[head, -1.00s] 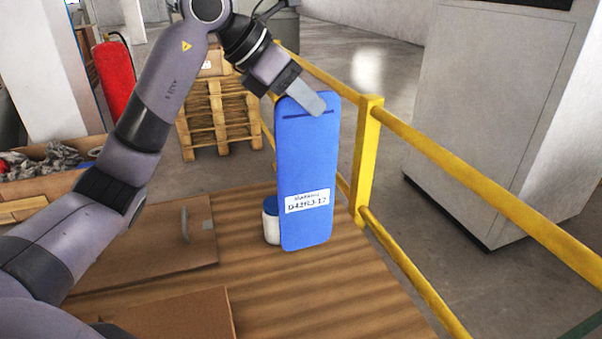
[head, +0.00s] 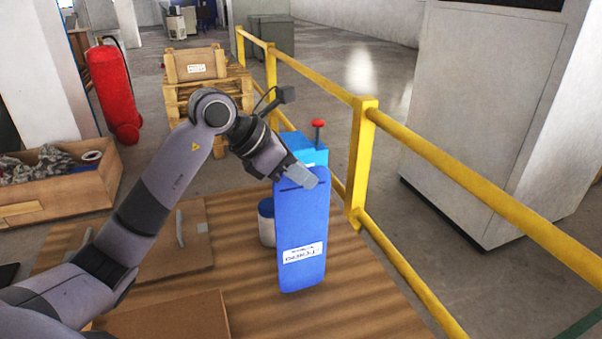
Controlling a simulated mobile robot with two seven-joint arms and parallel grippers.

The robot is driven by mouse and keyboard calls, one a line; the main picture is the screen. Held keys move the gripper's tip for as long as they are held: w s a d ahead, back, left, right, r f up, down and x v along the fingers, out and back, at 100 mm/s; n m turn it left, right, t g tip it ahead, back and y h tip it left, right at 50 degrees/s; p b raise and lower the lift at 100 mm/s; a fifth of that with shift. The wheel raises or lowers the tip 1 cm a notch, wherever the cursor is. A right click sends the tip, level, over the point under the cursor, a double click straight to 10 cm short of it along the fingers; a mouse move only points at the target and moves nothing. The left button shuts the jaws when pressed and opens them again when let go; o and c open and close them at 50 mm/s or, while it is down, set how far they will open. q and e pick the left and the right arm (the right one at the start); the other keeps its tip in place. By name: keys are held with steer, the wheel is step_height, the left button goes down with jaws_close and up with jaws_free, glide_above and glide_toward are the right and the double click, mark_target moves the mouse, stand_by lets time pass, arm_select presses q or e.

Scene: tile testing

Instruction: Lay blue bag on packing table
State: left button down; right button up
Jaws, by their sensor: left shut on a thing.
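The blue bag (head: 303,222) is a flat, upright blue piece with a slot near its top and a white label low on its front. My left gripper (head: 299,179) is shut on its top edge. The bag hangs in front of the far right part of the packing table (head: 255,307), a brown corrugated top. I cannot tell whether its lower end touches the table. My right gripper is not in view.
A white container with a blue lid (head: 266,224) and a light-blue box with a red knob (head: 309,149) stand behind the bag. Cardboard pieces (head: 165,312) lie on the table's left. A yellow railing (head: 361,165) runs along the right.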

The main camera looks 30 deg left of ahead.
arm_select(q)
steer(key=shift+f, duration=0.15)
steer(key=c, duration=1.1)
jaws_free()
steer(key=shift+c, duration=0.2)
steer(key=shift+r, duration=0.25)
steer(key=v, duration=1.1)
steer(key=shift+s+a+r+b, duration=0.2)
steer(key=shift+s+r+b, duration=0.1)
steer(key=shift+b, duration=0.1)
steer(key=shift+f, duration=0.1)
